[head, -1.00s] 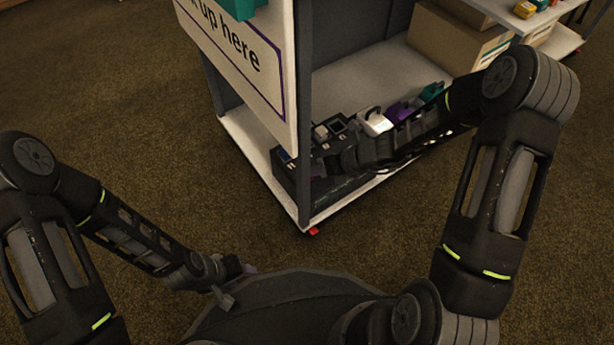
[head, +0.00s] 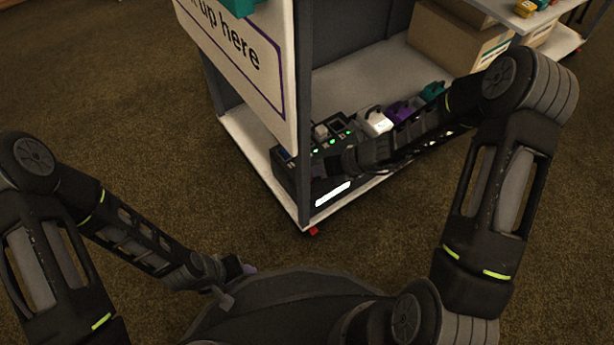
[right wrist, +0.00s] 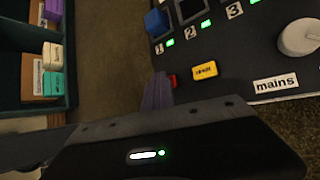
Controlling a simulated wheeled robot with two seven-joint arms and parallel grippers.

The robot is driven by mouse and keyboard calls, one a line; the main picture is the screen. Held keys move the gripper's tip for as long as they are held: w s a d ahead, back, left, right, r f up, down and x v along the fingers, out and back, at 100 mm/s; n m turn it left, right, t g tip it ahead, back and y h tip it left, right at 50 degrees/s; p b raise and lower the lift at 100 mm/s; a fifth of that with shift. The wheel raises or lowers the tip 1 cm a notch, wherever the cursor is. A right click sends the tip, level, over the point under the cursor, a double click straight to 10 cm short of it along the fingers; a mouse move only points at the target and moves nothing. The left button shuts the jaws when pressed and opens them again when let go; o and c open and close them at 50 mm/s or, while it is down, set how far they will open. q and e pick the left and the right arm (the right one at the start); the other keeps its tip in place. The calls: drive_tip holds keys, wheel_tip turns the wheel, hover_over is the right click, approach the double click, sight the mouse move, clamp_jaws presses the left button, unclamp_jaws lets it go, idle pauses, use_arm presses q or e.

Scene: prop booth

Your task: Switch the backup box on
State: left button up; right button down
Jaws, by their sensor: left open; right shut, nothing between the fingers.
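The backup box is a black box (head: 293,178) on the bottom shelf of the cart in the head view. My left gripper (head: 243,267) is open, low near my base.
A white sign (head: 237,60) hangs on the cart's side. A cardboard box (head: 450,50) sits farther back. The carpet at the left is clear.

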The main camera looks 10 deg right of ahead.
idle(0.4)
drive_tip(key=shift+s+r+p, duration=0.1)
drive_tip(key=shift+r+p, duration=0.15)
drive_tip(key=shift+p, duration=0.25)
wheel_tip(320, 180, up, 6)
drive_tip(key=p, duration=0.6)
drive_tip(key=shift+r, duration=0.1)
